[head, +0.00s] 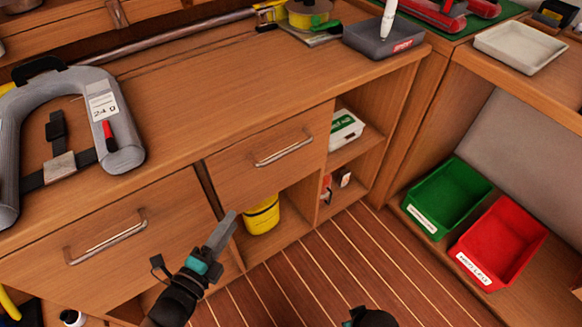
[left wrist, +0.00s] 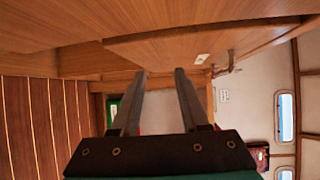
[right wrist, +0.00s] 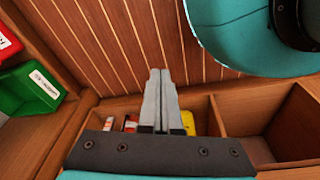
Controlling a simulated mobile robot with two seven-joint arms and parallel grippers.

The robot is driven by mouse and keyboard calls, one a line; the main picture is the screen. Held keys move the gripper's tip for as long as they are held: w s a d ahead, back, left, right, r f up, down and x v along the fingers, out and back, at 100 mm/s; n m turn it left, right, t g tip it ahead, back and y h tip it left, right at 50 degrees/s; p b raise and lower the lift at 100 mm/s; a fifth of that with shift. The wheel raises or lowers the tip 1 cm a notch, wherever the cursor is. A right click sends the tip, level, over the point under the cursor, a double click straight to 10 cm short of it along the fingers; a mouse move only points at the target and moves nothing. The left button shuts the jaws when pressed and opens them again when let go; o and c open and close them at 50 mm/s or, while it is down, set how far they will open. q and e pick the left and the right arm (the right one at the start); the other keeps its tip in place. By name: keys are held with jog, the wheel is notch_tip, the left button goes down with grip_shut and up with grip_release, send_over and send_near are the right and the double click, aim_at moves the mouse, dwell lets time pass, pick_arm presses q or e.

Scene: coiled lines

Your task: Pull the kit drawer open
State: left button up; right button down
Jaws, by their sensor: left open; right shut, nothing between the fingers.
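Two wooden drawer fronts sit under the counter, each with a metal bar handle: a left drawer (head: 60,275) with its handle (head: 105,238), and a right drawer (head: 240,175) with its handle (head: 283,149). Neither shows a label, so I cannot tell which is the kit drawer. Both look shut. My left gripper (head: 228,225) is in front of the cabinet, below and left of the right handle, apart from both handles. Its fingers (left wrist: 162,72) stand apart with nothing between them. My right gripper (right wrist: 160,72) has its fingers together and empty, pointing over the floor by the open shelves.
A yellow tub (head: 262,215) stands in the open bay under the right drawer. A green bin (head: 448,196) and a red bin (head: 500,240) stand at right. A grey horseshoe-shaped item (head: 122,140) and a grey tray (head: 383,38) lie on the counter.

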aim_at(287, 150)
pick_arm(q)
jog(key=d+r+m+h+b, duration=0.2)
jog(key=d+r+m+h, duration=0.25)
jog(key=r+m, duration=0.4)
jog(key=shift+t+h, duration=0.4)
jog(key=shift+h, duration=0.05)
jog(key=b+x, duration=0.2)
jog(key=x, duration=1.1)
jog(key=shift+w+d+r+b, duration=0.2)
jog(key=shift+d+b, duration=0.1)
jog(key=shift+d, duration=0.1)
jog(key=shift+w+d+r+n, duration=0.1)
jog(key=shift+w+d+n, duration=0.15)
pick_arm(e)
jog(key=w+a+r+t, duration=0.1)
jog(key=w+r, duration=0.4)
jog(key=r, duration=0.1)
jog(key=shift+w+r, duration=0.2)
jog(key=shift+r, duration=0.2)
pick_arm(q)
grip_shut()
